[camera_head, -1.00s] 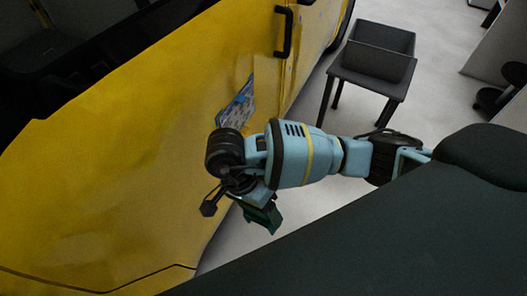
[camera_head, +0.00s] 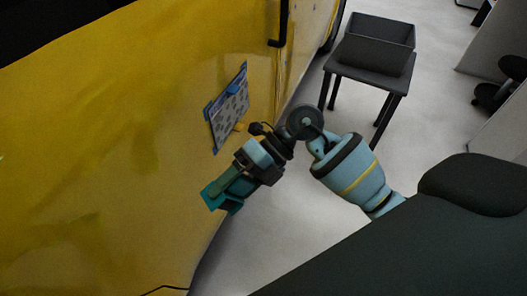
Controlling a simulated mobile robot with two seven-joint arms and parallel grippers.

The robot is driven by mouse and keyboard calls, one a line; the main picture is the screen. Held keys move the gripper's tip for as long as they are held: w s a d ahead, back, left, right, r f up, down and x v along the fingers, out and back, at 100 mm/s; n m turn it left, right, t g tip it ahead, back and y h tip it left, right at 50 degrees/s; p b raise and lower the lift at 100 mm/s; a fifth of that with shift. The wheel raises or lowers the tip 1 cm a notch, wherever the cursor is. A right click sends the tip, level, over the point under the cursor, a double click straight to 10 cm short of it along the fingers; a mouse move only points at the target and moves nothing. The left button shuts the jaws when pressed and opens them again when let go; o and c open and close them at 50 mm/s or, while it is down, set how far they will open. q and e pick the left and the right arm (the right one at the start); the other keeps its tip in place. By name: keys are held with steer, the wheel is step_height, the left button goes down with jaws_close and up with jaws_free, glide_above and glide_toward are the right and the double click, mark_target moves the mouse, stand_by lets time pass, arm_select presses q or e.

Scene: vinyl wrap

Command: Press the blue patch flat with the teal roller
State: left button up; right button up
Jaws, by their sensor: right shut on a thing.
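The blue patch (camera_head: 228,108) lies on the yellow vehicle side, upper middle of the head view. It is a tilted blue-edged panel with a grey patterned face, and a small yellow piece shows by its lower right edge. My right gripper (camera_head: 232,184) is below the patch, pointing down and left, and is shut on the teal roller (camera_head: 216,193). The roller is in front of the yellow side and appears apart from the patch; I cannot tell whether it touches the side. The gripper's fingers are partly hidden. My left gripper is not in view.
The yellow vehicle side (camera_head: 110,150) fills the left, with a black handle (camera_head: 278,25) above the patch. A dark table (camera_head: 366,80) with a grey bin (camera_head: 376,44) stands at the back right. Pale floor lies between the table and the vehicle.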

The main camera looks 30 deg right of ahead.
steer(key=w+d+m+t+b, duration=0.1)
steer(key=m+t, duration=0.1)
steer(key=t, duration=0.1)
steer(key=w+d+m+t+b, duration=0.1)
steer(key=m+t, duration=0.1)
steer(key=t, duration=0.1)
steer(key=w+d+m+t+y+b, duration=0.1)
steer(key=m+t, duration=0.2)
steer(key=shift+d+b, duration=0.2)
steer(key=shift+b, duration=0.15)
steer(key=w+d+m+t+h+b, duration=0.2)
steer(key=w+d+m+t+b, duration=0.15)
steer(key=d+m+t, duration=0.2)
steer(key=shift+n+t, duration=0.35)
steer(key=shift+t, duration=0.3)
steer(key=b+x, duration=0.1)
steer(key=x, duration=0.1)
steer(key=b+x, duration=0.1)
steer(key=x, duration=0.2)
steer(key=shift+w+d+r, duration=0.2)
steer(key=shift+w+d, duration=0.05)
steer(key=shift+w, duration=0.05)
steer(key=shift+w+a, duration=0.1)
steer(key=shift+w, duration=0.05)
steer(key=shift+w+a, duration=0.2)
steer(key=shift+w, duration=0.05)
steer(key=shift+w+a+p, duration=0.1)
steer(key=shift+w+p, duration=0.1)
steer(key=shift+p, duration=0.1)
